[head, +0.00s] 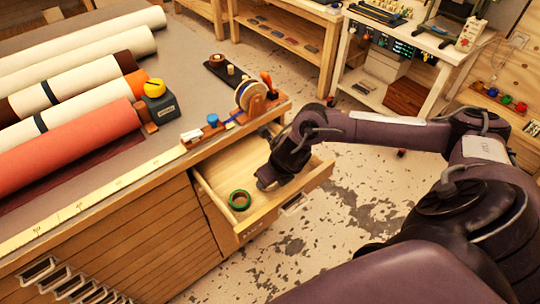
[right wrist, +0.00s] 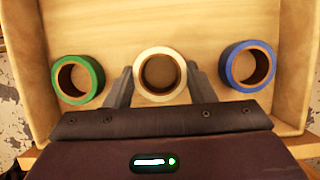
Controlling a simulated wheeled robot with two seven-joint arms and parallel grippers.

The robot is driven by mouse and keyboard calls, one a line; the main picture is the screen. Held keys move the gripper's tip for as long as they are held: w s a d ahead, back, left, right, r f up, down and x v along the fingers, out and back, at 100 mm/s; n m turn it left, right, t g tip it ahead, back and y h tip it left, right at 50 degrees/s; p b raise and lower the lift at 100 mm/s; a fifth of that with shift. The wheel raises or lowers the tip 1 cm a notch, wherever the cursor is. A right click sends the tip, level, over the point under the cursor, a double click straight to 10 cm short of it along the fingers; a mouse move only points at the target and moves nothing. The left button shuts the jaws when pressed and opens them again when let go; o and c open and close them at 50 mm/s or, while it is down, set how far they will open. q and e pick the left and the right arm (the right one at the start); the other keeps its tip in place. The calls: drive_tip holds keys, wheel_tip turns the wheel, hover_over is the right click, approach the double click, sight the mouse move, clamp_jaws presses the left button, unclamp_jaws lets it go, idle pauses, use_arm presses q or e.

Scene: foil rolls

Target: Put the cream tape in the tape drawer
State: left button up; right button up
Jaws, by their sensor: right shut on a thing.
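The cream tape (right wrist: 160,94) is a ring between the two fingers of my right gripper (right wrist: 158,72) in the right wrist view. The gripper is shut on it, inside the open tape drawer (head: 262,209). The pale drawer floor lies behind the tape; whether the tape touches it I cannot tell. In the head view my right gripper (head: 268,182) reaches down into the drawer and hides the cream tape. My left gripper is not in view.
A green tape (head: 240,200) lies in the drawer, left of the cream tape. A blue tape (right wrist: 248,66) lies to its right in the wrist view. The workbench above holds long rolls (head: 60,150) and a tape dispenser (head: 252,98).

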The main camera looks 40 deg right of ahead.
drive_tip(key=shift+f, duration=0.2)
drive_tip(key=o, duration=1)
drive_tip(key=shift+c, duration=0.2)
drive_tip(key=shift+r, duration=0.25)
drive_tip(key=v, duration=1.2)
drive_tip(key=shift+f, duration=0.15)
